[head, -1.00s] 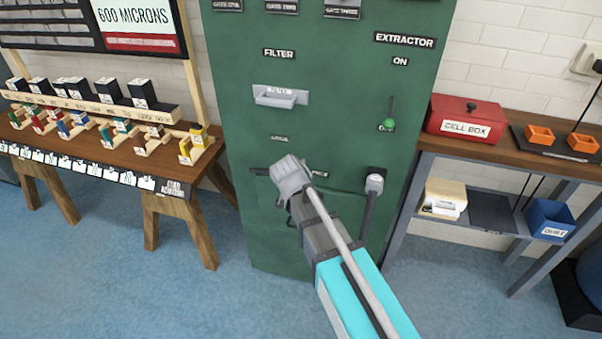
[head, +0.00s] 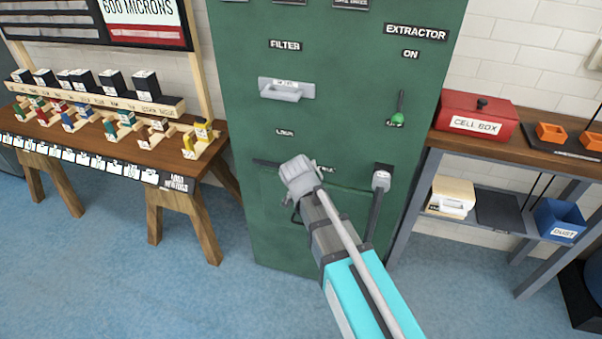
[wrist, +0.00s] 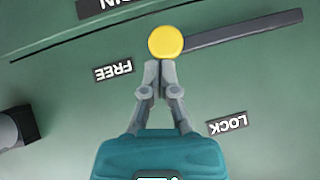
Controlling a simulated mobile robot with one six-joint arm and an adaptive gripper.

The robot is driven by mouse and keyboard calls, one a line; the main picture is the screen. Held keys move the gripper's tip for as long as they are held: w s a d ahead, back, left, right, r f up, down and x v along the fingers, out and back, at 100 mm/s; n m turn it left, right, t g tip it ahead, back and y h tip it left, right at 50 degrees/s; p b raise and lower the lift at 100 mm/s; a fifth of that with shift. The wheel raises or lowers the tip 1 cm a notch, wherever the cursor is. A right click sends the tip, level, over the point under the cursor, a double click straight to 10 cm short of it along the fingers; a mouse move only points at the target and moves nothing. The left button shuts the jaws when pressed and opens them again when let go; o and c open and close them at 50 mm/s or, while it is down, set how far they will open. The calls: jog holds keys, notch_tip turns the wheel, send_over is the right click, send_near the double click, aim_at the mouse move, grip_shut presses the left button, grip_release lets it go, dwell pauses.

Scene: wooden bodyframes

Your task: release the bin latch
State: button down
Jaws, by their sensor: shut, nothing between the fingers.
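The latch is a dark bar (wrist: 243,31) with a round yellow knob (wrist: 166,43) at its left end in the wrist view, on the green cabinet. A FREE label (wrist: 113,72) and a LOCK label (wrist: 228,123) sit on the panel, upside down in this view. My gripper (wrist: 159,66) is shut and empty, its fingertips right at the knob's near edge; I cannot tell whether they touch it. In the head view my gripper (head: 297,168) hides the knob, and the dark bar (head: 266,163) shows to its left.
The green cabinet (head: 340,100) also carries a filter handle (head: 286,91), an extractor lever (head: 398,115) and a grey-topped handle (head: 381,182) right of my gripper. A workbench with small blocks stands left; a shelf with a red cell box (head: 474,116) stands right. The floor is clear.

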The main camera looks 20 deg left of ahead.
jog(key=shift+r, duration=0.15)
jog(key=w+d+r+p+v, duration=0.1)
jog(key=p+v, duration=0.9)
jog(key=v, duration=0.2)
jog(key=shift+w+d+r+p, duration=0.15)
jog(key=shift+d+r+p, duration=0.15)
jog(key=shift+r, duration=0.2)
dwell(0.7)
jog(key=w+d+f+g+h+p, duration=0.1)
jog(key=d+f+g+h+p, duration=0.2)
jog(key=d, duration=1.6)
jog(key=s+d+g, duration=0.3)
jog(key=d, duration=0.5)
jog(key=s+d+n+g+y, duration=0.1)
jog(key=s+d+g, duration=0.2)
jog(key=d, duration=0.5)
jog(key=shift+r, duration=0.25)
